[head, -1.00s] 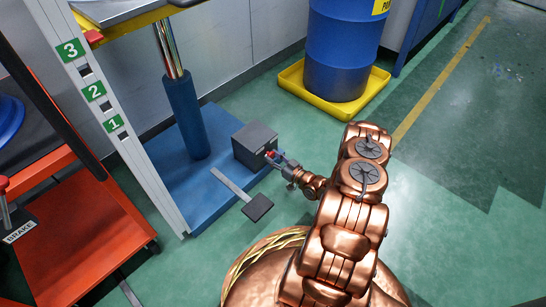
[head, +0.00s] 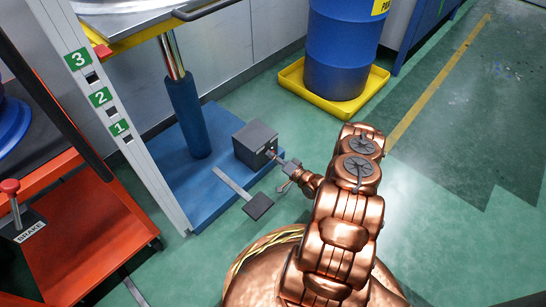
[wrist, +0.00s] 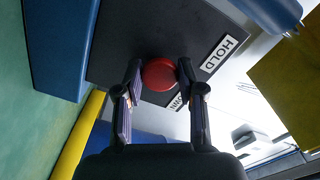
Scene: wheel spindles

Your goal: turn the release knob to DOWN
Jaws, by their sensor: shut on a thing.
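The release knob is a round red knob (wrist: 158,75) on a dark grey box, seen in the wrist view. My gripper (wrist: 160,68) has a finger on each side of the knob and is shut on it. A HOLD label (wrist: 219,54) is at the knob's upper right. A second label (wrist: 180,102), reading partly as DOWN, is below right, partly hidden by a finger. In the head view the grey box (head: 254,139) stands on the blue base, with my gripper (head: 274,155) at its right face. The knob is hidden there.
A pedal (head: 258,206) sticks out in front of the box. A blue cylinder (head: 188,118) carries the lift platform (head: 150,18). A white numbered post (head: 120,128) and an orange cart (head: 95,235) stand left. A blue barrel (head: 340,50) stands behind; green floor is free at right.

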